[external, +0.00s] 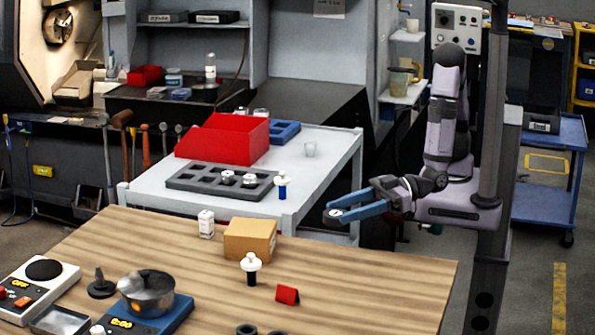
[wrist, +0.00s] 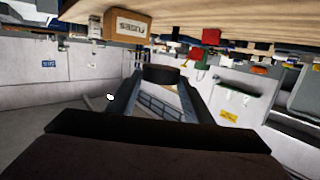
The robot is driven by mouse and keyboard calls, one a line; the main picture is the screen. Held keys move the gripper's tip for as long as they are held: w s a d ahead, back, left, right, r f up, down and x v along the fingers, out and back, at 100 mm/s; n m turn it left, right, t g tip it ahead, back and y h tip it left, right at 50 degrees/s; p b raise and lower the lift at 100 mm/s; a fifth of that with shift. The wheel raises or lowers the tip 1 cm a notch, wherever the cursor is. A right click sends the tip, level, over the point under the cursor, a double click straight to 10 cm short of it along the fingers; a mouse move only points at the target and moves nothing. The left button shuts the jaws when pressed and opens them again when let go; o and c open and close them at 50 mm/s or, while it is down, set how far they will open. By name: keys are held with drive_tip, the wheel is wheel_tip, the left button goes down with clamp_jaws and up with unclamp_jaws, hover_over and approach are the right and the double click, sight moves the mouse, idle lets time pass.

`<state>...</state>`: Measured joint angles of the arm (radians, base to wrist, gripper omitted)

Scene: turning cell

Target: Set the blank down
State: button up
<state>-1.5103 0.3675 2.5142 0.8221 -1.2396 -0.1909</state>
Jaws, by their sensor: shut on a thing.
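My gripper (external: 337,214) is held out in the air to the right of the white table and beyond the back edge of the wooden bench. In the wrist view the blank sits between the two fingertips (wrist: 161,80), clear of any surface. A grey tray with square pockets (external: 180,183) lies on the white table.
The wooden bench (external: 370,285) holds a cardboard box (external: 250,240), a black-and-white part (external: 250,267) and a red block (external: 287,294). Its right side is clear.

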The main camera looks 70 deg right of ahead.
hover_over(345, 256)
drive_tip(key=shift+f, duration=2.7)
drive_tip(key=shift+f, duration=2.1)
drive_tip(key=shift+f+b, duration=0.1)
drive_tip(key=shift+b, duration=0.2)
drive_tip(key=o, duration=1.5)
drive_tip(key=shift+f, duration=0.1)
drive_tip(key=shift+c, duration=0.2)
